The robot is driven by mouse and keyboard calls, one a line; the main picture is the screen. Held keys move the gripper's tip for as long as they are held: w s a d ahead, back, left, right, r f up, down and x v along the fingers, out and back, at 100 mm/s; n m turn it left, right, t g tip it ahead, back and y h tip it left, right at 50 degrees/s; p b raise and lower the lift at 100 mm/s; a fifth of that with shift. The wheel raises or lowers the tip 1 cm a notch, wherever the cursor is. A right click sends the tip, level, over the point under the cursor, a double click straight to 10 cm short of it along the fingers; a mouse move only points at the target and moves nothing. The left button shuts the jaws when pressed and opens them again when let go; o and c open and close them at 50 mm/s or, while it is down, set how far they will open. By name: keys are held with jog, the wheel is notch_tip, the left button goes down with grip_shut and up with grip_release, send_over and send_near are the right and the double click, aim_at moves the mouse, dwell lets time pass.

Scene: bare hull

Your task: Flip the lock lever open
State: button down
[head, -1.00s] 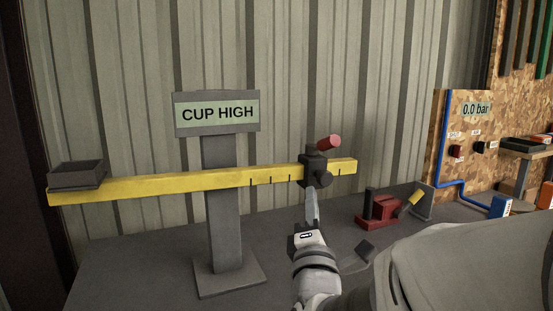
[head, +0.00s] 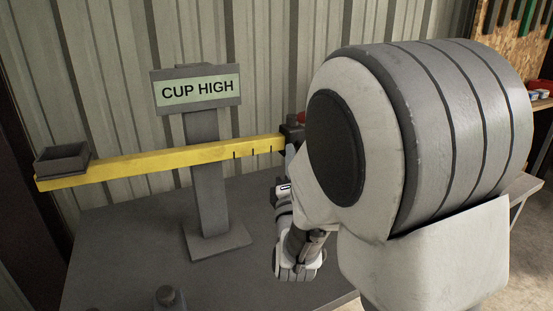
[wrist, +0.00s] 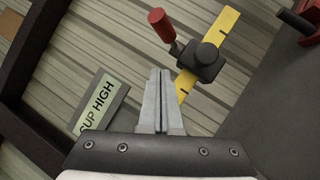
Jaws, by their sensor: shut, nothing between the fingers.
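The lock lever is a red-ended handle (wrist: 163,25) on a dark sliding block (wrist: 203,62) that sits on the yellow beam (wrist: 228,27). In the head view only a sliver of the red lever (head: 301,118) and part of the block (head: 291,133) show at the edge of my arm. The yellow beam (head: 150,163) slopes up to the right there. In the wrist view my gripper (wrist: 160,72) is shut and empty. Its tips appear just below and left of the block, below the lever's red end; contact cannot be told. In the head view my arm hides the fingers.
A sign reading CUP HIGH (head: 198,90) tops the grey post (head: 207,185). A dark tray (head: 62,158) sits on the beam's left end. A dark knob (head: 166,297) stands at the table's front. The table (head: 120,240) is clear left of the post.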

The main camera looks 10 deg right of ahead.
jog(key=w+d+r, duration=0.3)
jog(key=w, duration=0.3)
jog(key=shift+w+d+r, duration=0.2)
jog(key=shift+d+r, duration=0.05)
jog(key=shift+d, duration=0.05)
